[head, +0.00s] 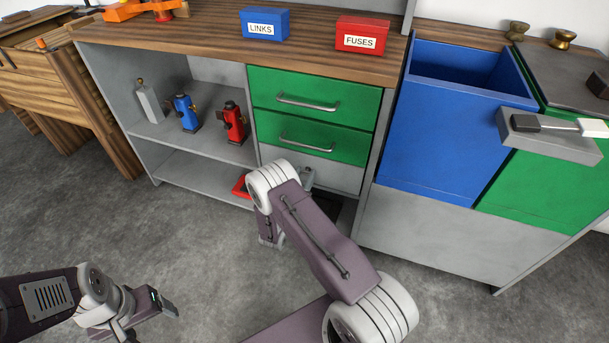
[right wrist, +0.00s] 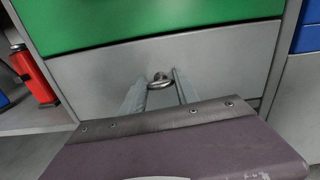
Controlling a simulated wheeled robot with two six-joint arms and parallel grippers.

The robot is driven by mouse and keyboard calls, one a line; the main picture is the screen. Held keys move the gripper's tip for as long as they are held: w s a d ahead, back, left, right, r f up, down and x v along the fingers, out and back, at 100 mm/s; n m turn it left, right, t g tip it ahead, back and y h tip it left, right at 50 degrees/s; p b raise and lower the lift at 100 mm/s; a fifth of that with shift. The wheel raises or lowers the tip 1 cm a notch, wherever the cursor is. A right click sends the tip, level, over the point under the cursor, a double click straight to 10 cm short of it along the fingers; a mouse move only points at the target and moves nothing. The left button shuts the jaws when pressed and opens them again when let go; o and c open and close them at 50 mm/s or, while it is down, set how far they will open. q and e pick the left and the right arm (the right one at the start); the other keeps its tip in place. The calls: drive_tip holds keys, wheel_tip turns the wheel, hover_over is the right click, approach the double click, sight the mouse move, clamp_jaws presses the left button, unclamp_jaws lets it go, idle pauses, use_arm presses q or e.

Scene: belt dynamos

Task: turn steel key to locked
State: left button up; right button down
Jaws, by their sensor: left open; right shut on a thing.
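The steel key (right wrist: 160,79) shows in the right wrist view as a small rounded metal bow at the front of a plain grey panel (right wrist: 88,82). My right gripper (right wrist: 161,84) is shut on the key, a finger on either side of it. In the head view the same grey panel (head: 340,174) lies below two green drawers, and my right arm hides the key and most of the gripper. Lock markings do not show, so I cannot tell the key's position. My left gripper (head: 168,302) is open and empty above the floor at lower left.
Green drawers (head: 315,95) with bar handles sit above the panel. Shelves at left hold a blue dynamo (head: 185,112), a red dynamo (head: 233,122) and a grey object (head: 150,102). Blue LINKS (head: 265,23) and red FUSES (head: 362,36) boxes stand on top. A blue bin (head: 450,130) stands right.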

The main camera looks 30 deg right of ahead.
drive_tip(key=n+p, duration=0.1)
drive_tip(key=n, duration=0.2)
drive_tip(key=shift+p, duration=0.3)
drive_tip(key=n+p, duration=0.1)
drive_tip(key=n, duration=0.3)
drive_tip(key=shift+a+n, duration=0.1)
drive_tip(key=shift+n, duration=0.3)
drive_tip(key=n+p, duration=0.1)
drive_tip(key=n, duration=0.3)
drive_tip(key=shift+f, duration=0.15)
drive_tip(key=shift+f+n+p, duration=0.15)
drive_tip(key=shift+n+p, duration=0.35)
drive_tip(key=shift+n, duration=2.2)
drive_tip(key=c, duration=0.9)
unclamp_jaws()
drive_tip(key=shift+w, duration=0.1)
